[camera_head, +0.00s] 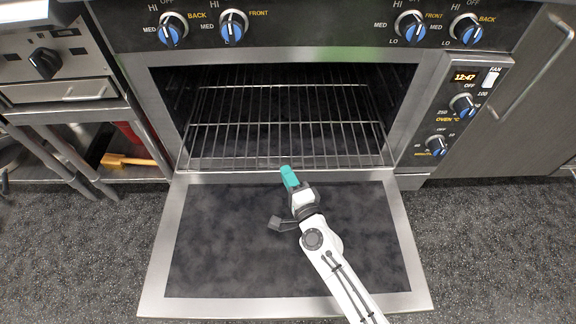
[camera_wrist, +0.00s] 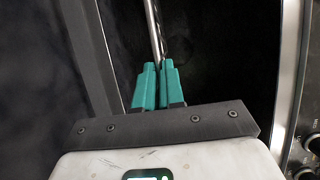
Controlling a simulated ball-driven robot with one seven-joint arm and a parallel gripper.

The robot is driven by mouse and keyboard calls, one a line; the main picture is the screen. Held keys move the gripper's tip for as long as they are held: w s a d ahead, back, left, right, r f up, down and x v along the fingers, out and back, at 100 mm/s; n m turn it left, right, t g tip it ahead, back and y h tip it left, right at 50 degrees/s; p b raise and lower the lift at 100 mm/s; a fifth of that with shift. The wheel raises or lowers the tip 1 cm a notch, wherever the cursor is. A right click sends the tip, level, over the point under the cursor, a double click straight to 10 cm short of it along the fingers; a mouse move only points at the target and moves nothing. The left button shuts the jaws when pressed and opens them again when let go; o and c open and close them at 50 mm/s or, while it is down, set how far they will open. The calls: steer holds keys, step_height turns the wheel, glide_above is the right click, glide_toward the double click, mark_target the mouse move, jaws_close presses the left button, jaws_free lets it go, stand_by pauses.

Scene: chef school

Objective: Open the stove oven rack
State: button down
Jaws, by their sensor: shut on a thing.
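The oven rack (camera_head: 250,126) is a silver wire grid inside the open oven. Its front edge lies close to the oven's front opening. My gripper (camera_head: 287,172) has teal fingers and reaches over the lowered oven door (camera_head: 160,262) to the rack's front edge. In the wrist view, my gripper (camera_wrist: 159,68) has its fingers close together, with a thin metal bar of the rack (camera_wrist: 154,28) running up from between the tips. It is shut on this bar. The exact contact is partly hidden by the fingers.
The oven door lies folded down in front of the opening, under my arm. Stove knobs (camera_head: 233,27) run above. A control panel (camera_head: 462,118) and grey cabinet (camera_head: 530,125) stand at right. A shelf with a yellow item (camera_head: 128,160) is at left. Speckled floor (camera_head: 490,250) is clear at right.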

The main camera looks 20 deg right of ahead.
steer(key=s+a+p, duration=0.1)
steer(key=s+a, duration=0.1)
steer(key=s, duration=0.5)
steer(key=s+a+p, duration=0.2)
steer(key=s, duration=0.5)
steer(key=shift+s+a, duration=0.35)
steer(key=shift+a, duration=0.05)
steer(key=shift+f, duration=0.1)
steer(key=c, duration=1.2)
jaws_free()
steer(key=shift+c, duration=0.2)
steer(key=s+p, duration=0.1)
steer(key=s, duration=0.9)
steer(key=shift+s+d, duration=0.35)
steer(key=shift+d, duration=0.1)
